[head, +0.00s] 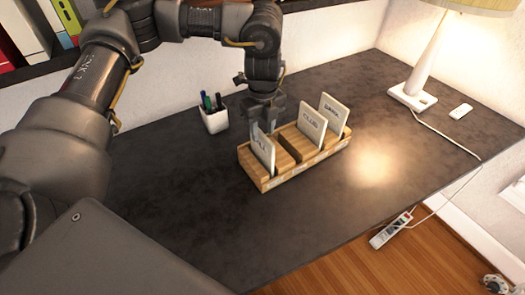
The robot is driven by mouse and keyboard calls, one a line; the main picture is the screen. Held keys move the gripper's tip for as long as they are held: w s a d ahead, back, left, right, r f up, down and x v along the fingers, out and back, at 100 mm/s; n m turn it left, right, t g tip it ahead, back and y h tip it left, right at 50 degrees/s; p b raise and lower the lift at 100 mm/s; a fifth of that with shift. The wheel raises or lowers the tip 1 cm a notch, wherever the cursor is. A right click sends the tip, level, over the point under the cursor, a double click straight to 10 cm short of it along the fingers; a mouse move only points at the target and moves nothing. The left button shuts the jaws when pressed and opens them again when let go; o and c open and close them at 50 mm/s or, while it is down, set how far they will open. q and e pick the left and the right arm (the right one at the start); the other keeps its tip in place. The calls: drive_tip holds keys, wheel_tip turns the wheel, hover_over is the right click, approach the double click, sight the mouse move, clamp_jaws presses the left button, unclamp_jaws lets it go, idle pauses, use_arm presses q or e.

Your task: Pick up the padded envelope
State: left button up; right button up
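A wooden slotted rack (297,163) sits on the dark desk. Three pale upright cards or envelopes with dark printed words stand in it: a left one (263,150), a middle one (312,122) and a right one (333,114). The print is too small to read surely, and I cannot tell which, if any, is the padded envelope. My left gripper (266,122) points down at the top of the left card, partly covering its upper edge. I cannot tell whether its fingers are closed on the card. My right gripper is not in view.
A white cup of pens (214,116) stands left of the rack, near the wall. A lit lamp (416,90) and a small white object (460,111) are at the right. A power strip (391,230) hangs past the desk edge. The desk (330,205) is clear in front of the rack.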

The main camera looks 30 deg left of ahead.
sight(262, 143)
use_arm(q)
drive_tip(key=shift+w+f, duration=0.1)
drive_tip(key=shift+f, duration=0.3)
drive_tip(key=shift+f+p, duration=0.3)
drive_tip(key=shift+p, duration=0.05)
drive_tip(key=f, duration=0.2)
drive_tip(key=f+p, duration=0.1)
drive_tip(key=shift+a+f, duration=0.25)
drive_tip(key=shift+f, duration=0.5)
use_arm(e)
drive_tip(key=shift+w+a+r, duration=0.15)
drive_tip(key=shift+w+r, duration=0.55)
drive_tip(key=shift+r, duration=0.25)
use_arm(q)
drive_tip(key=shift+c, duration=0.2)
clamp_jaws()
